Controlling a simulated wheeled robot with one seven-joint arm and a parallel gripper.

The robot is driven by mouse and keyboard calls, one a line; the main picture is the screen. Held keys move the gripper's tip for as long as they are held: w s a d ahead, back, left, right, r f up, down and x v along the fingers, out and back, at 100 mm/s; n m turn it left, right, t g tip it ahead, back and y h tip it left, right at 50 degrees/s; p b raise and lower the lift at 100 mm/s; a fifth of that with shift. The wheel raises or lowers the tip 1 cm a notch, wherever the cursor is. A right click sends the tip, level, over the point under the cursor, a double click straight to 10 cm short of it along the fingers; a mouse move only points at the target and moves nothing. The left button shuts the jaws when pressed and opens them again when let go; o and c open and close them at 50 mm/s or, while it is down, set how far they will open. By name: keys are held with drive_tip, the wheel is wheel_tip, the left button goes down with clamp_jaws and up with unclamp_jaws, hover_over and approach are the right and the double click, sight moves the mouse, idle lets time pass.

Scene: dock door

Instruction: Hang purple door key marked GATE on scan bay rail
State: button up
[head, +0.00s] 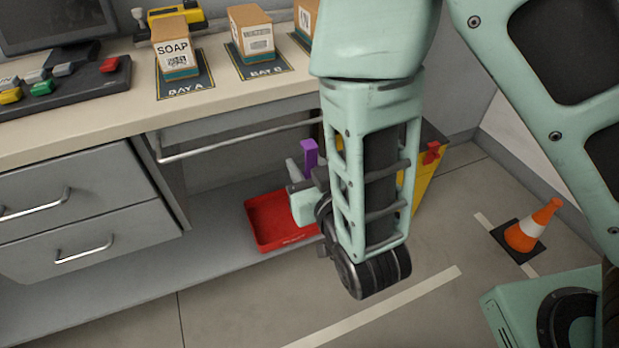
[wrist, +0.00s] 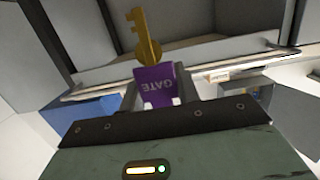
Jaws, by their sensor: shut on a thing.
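The purple key tag (head: 309,154) stands up from my gripper (head: 303,176) in the head view. In the wrist view the tag (wrist: 154,82) reads GATE, upside down, and a brass key (wrist: 144,36) extends from it. My gripper (wrist: 156,92) is shut on the tag. The scan bay rail (head: 235,141) is a thin metal bar below the counter's front edge. In the head view the tag is near its right part, a little below it. The rail (wrist: 222,68) also crosses behind the key in the wrist view. My arm hides the rail's right end.
A red tray (head: 268,222) lies below, beside my gripper. Boxes stand on the counter (head: 115,108), one marked SOAP (head: 174,46). Grey drawers (head: 75,200) are at left. A yellow bin (head: 428,170) stands behind my arm. An orange cone (head: 533,225) is on the floor at right.

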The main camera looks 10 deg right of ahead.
drive_tip(key=b+x, duration=0.1)
drive_tip(key=x, duration=0.8)
idle(0.6)
drive_tip(key=shift+f, duration=0.15)
drive_tip(key=o, duration=1.1)
drive_tip(key=shift+s, duration=0.15)
